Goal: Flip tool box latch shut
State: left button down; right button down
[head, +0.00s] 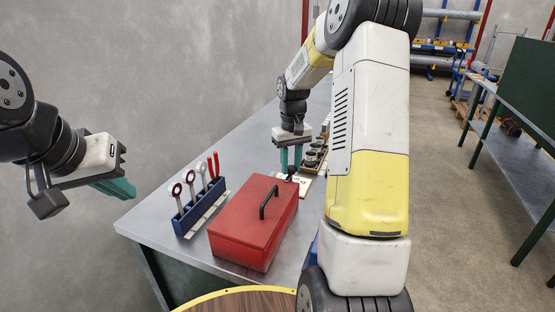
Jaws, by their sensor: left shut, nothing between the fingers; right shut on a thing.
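The red tool box (252,226) sits on the grey workbench with its lid down and a black handle on top. My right gripper (291,168) points down just beyond the box's far edge, with its teal fingers shut on a small dark thing (290,176). I cannot tell whether this dark thing is the latch or something else. No latch shows clearly on the sides of the box that I see. My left gripper (118,188) is shut and empty in the air, left of the bench and apart from the box.
A blue rack (202,211) with several wrenches and red-handled pliers stands left of the box. A wooden tray (318,153) with dark round parts and a pale card (303,183) lie behind it. A yellow-edged round wooden top (240,300) is in front. My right arm hides the bench's right side.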

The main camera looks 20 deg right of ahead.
jog(key=shift+r, duration=0.1)
jog(key=c, duration=1.1)
grip_release()
notch_tip(320, 180, up, 8)
jog(key=shift+f, duration=0.15)
